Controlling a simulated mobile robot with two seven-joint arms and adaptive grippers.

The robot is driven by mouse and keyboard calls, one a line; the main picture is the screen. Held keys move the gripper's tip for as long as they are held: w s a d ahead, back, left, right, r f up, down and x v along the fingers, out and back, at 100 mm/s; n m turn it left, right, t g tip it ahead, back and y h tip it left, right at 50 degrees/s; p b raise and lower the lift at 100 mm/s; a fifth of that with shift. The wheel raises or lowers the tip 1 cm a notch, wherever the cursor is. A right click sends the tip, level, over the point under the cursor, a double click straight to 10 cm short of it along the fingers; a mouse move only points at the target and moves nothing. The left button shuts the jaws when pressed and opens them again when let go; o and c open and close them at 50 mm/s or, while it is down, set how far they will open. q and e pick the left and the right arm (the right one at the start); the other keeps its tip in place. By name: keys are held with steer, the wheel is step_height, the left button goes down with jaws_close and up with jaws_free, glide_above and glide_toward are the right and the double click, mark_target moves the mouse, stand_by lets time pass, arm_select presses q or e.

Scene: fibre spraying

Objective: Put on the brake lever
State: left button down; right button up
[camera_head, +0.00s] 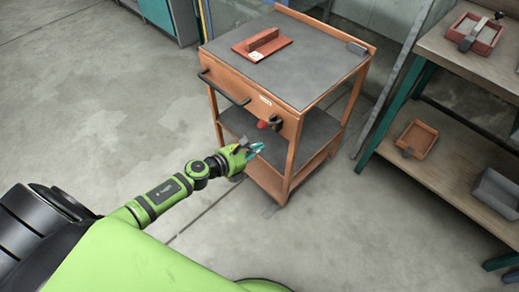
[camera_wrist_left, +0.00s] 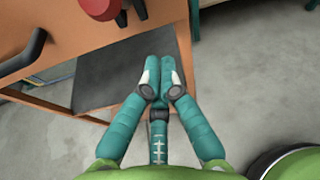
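The brake lever, a red knob on a dark mount (camera_head: 268,123), sits on the front of the orange cart (camera_head: 290,130), near its right corner. In the left wrist view, part of the red knob (camera_wrist_left: 100,8) shows at the top edge, cut off by the frame. My left gripper (camera_head: 256,148) is just below and in front of the lever, apart from it. In the left wrist view its teal fingers (camera_wrist_left: 158,75) come together at the tips with nothing visible between them. My right gripper is not in view.
The cart's black handle (camera_head: 224,88) sticks out left of the lever. A red block on a plate (camera_head: 263,44) lies on the cart top. A workbench (camera_head: 450,60) with trays stands at the right. The floor (camera_head: 110,110) at left is clear.

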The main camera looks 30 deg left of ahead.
arm_select(q)
steer(key=r+v, duration=0.2)
steer(key=v, duration=0.7)
steer(key=shift+w, duration=0.4)
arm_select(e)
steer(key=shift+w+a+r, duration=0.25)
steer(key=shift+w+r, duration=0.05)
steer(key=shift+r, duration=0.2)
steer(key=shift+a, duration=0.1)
